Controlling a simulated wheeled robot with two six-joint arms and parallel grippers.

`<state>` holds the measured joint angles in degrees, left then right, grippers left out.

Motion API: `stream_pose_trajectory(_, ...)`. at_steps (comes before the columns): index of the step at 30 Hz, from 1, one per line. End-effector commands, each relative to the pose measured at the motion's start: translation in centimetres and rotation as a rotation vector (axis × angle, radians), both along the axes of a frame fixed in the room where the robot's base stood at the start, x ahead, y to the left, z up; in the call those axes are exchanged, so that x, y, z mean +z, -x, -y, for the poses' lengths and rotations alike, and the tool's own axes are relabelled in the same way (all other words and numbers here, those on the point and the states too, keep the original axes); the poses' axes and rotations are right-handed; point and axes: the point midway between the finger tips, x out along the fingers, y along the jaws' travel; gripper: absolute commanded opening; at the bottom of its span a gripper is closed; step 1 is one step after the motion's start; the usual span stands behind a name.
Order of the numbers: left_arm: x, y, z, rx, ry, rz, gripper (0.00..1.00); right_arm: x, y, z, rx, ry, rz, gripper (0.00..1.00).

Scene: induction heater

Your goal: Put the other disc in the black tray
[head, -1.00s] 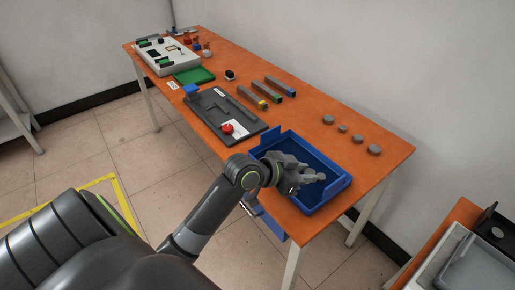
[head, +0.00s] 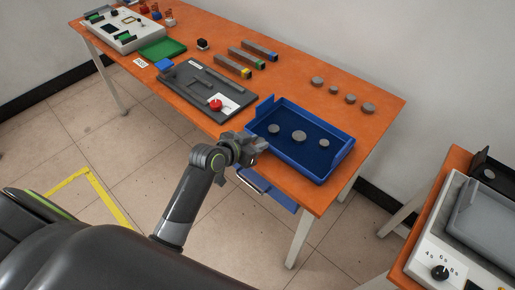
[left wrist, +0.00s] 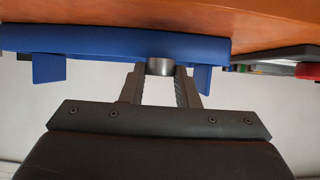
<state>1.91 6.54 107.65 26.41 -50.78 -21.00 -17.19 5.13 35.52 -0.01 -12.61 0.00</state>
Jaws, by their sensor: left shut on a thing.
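My left gripper (head: 262,145) is at the near left wall of the blue tray (head: 345,158). In the left wrist view its fingers (left wrist: 160,82) are shut on a small grey metal disc (left wrist: 160,67), in front of the blue tray's wall (left wrist: 95,45). Three grey discs (head: 299,137) lie in the blue tray, the middle one largest. The black tray (head: 505,182) is at the right edge, partly cut off, with one grey disc (head: 489,174) on it. My right gripper is not in view.
Several grey discs (head: 350,99) stand in a row on the orange table (head: 290,79). A dark grey plate with a red knob (head: 215,104) lies left of the blue tray. The white heater with a dial (head: 440,272) stands on the right table, with floor between the tables.

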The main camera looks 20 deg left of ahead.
Motion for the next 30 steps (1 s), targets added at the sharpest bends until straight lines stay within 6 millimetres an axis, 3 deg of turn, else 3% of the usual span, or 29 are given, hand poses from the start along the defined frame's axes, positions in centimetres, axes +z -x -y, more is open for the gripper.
stream_pose_trajectory(6,-3.1,0.1,0.0,0.001,0.001,-0.003,0.03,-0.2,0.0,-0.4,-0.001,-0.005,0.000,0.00)
stream_pose_trajectory(18,-3.7,0.1,0.0,0.001,-0.001,-0.001,0.03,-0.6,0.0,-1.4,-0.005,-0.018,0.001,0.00)
stream_pose_trajectory(19,-3.7,0.1,0.0,0.001,-0.001,-0.002,0.29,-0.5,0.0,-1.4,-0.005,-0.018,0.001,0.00)
stream_pose_trajectory(23,-3.6,0.1,0.0,0.001,-0.001,-0.002,0.46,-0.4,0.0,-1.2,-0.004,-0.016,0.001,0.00)
stream_pose_trajectory(30,-3.6,0.1,0.0,0.001,-0.001,-0.002,0.50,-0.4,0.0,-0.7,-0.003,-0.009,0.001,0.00)
